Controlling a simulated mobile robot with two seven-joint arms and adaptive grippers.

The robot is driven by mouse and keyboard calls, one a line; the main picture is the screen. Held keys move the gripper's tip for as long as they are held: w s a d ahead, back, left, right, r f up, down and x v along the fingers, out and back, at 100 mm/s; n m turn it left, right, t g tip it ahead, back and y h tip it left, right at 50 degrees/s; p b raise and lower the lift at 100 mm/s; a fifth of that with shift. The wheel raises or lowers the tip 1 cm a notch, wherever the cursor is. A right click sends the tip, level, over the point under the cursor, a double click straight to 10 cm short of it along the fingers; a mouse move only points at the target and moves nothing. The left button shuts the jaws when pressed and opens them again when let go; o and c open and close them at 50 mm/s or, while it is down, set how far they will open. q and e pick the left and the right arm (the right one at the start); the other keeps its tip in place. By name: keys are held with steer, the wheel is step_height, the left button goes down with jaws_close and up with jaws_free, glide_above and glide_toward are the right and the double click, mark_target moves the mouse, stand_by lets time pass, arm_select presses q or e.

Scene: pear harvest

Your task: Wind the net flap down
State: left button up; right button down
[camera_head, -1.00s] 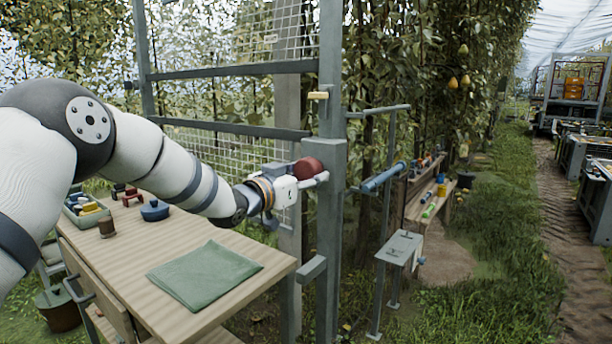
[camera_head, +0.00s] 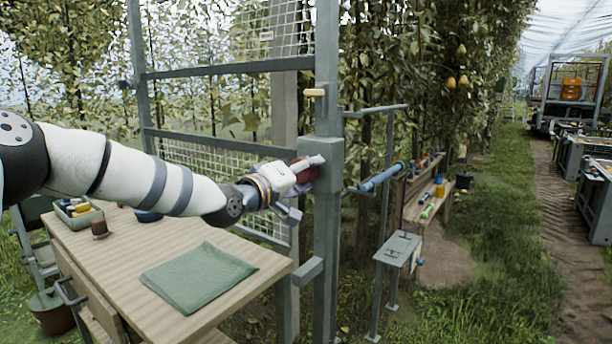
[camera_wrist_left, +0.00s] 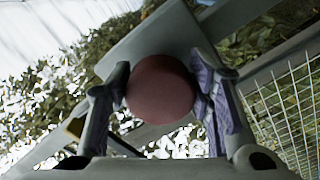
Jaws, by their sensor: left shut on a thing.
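The net flap (camera_head: 205,155) is a pale wire mesh in a grey frame, left of the grey post (camera_head: 328,220). A dark red round knob (camera_head: 302,168) sits at the post's box, mostly hidden behind my gripper in the head view. In the left wrist view the red knob (camera_wrist_left: 161,90) fills the space between the fingers. My left gripper (camera_head: 308,172) is shut on this knob, one finger on each side; it also shows in the left wrist view (camera_wrist_left: 160,95). A small yellow handle (camera_head: 314,92) sticks out higher on the post. My right gripper is not in view.
A wooden table (camera_head: 110,265) with a folded green cloth (camera_head: 198,277) stands below my left arm. A green tray (camera_head: 78,213) and a brown pot (camera_head: 99,228) are on its left side. A grey stand (camera_head: 398,248) and a wooden bench (camera_head: 415,208) are right of the post. A grass path lies further right.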

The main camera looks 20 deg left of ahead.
arm_select(q)
steer(key=n+b, duration=0.1)
steer(key=n, duration=0.3)
steer(key=shift+r+n, duration=0.15)
steer(key=shift+n, duration=0.15)
steer(key=shift+r+n, duration=0.2)
steer(key=shift+n, duration=1.2)
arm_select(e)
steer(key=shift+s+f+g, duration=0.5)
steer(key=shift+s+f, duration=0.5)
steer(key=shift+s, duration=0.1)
arm_select(q)
steer(key=shift+b, duration=0.3)
steer(key=o, duration=1.1)
steer(key=shift+d, duration=0.1)
steer(key=shift+s, duration=0.1)
steer(key=v, duration=1.2)
